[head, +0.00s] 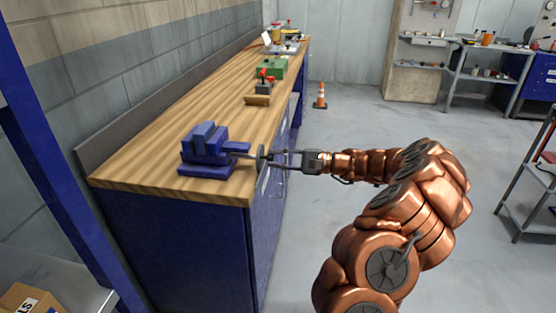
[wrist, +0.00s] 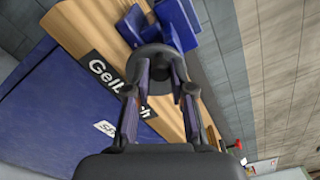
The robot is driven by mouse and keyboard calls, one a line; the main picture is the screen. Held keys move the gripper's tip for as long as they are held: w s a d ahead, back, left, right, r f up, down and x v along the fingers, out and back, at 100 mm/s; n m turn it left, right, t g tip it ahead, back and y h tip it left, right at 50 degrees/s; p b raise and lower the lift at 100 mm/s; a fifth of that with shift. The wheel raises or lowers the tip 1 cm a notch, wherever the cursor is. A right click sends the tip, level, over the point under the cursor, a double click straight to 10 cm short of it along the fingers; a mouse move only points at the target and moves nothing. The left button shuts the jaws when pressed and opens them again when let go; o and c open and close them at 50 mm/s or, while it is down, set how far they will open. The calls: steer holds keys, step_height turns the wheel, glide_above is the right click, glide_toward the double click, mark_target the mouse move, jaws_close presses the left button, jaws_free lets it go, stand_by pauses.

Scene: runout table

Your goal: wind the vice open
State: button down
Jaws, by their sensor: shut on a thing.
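The blue vice (head: 208,148) stands on the near end of the wooden workbench (head: 215,105), its screw side facing right over the bench edge. It also shows at the top of the wrist view (wrist: 178,22). A dark handle (head: 261,158) sits at the end of its screw; in the wrist view a dark rounded part of it (wrist: 154,58) lies ahead of my fingers. My gripper (head: 271,158) reaches in from the right and is shut on the handle; the fingers (wrist: 158,98) stand either side of it. The exact contact and the jaw gap are too small to tell.
Farther along the bench are a small wooden block with red-topped items (head: 262,92), a green box (head: 272,68) and clutter. A block wall runs along the left. An orange cone (head: 320,97) stands on the floor. Open floor lies right of the bench.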

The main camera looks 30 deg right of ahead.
steer(key=shift+f+n+b, duration=0.3)
steer(key=shift+n+b, duration=0.2)
steer(key=shift+b, duration=0.55)
steer(key=n+b, duration=0.1)
steer(key=b, duration=0.3)
steer(key=shift+s+a+f+n, duration=0.1)
steer(key=shift+f+n, duration=0.05)
steer(key=shift+n, duration=0.25)
steer(key=shift+n+b, duration=0.3)
steer(key=shift+b, duration=0.15)
steer(key=shift+b, duration=0.35)
steer(key=shift+f+b, duration=0.15)
steer(key=shift+b, duration=0.3)
steer(key=shift+s+a+n+b, duration=0.1)
steer(key=shift+n+b, duration=0.4)
steer(key=shift+b, duration=0.15)
steer(key=b, duration=0.1)
steer(key=n+b, duration=0.1)
steer(key=b, duration=0.1)
steer(key=shift+f, duration=0.25)
steer(key=shift+n+b, duration=0.5)
steer(key=shift+b, duration=0.25)
steer(key=shift+r, duration=0.1)
